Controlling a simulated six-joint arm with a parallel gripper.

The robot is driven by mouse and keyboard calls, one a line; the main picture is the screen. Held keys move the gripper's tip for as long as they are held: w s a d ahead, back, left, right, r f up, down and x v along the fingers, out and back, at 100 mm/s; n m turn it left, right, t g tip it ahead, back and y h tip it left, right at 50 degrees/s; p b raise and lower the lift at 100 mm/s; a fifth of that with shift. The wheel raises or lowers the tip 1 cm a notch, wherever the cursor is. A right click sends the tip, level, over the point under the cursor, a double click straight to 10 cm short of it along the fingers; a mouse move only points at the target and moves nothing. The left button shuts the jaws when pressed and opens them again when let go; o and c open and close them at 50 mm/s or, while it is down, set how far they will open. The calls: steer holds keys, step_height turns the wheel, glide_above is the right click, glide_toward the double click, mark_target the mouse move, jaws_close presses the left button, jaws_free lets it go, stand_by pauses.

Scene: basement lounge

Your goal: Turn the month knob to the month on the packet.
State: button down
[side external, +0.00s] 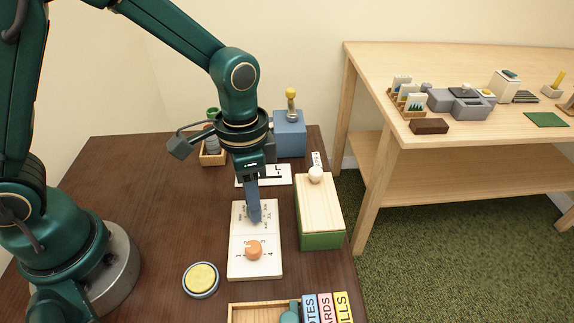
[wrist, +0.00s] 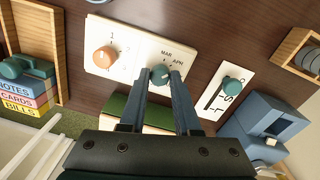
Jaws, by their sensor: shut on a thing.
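A white panel (side external: 270,232) lies on the dark table and also shows in the wrist view (wrist: 93,34). Its month knob (wrist: 160,75) is small, round and teal, with printed months around it; MAR and APR are readable. My gripper (wrist: 160,82) reaches down over the panel and is shut on the month knob, one finger on each side. In the side view my gripper (side external: 255,217) hides the knob. Which month the knob points to cannot be told. An orange knob (side external: 254,250) sits on the same panel beside numbers. I cannot make out a packet with a month.
A green box with a pale wooden lid and white knob (side external: 319,205) stands right of the panel. A white slider plate (wrist: 219,102) and blue block (side external: 290,138) are behind. A yellow button (side external: 202,279) and wooden tray (side external: 262,306) are in front.

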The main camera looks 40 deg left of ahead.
stand_by(0.3)
steer(key=c, duration=0.6)
jaws_free()
steer(key=shift+r, duration=0.1)
steer(key=shift+w+a+r, duration=0.1)
steer(key=shift+r, duration=2.4)
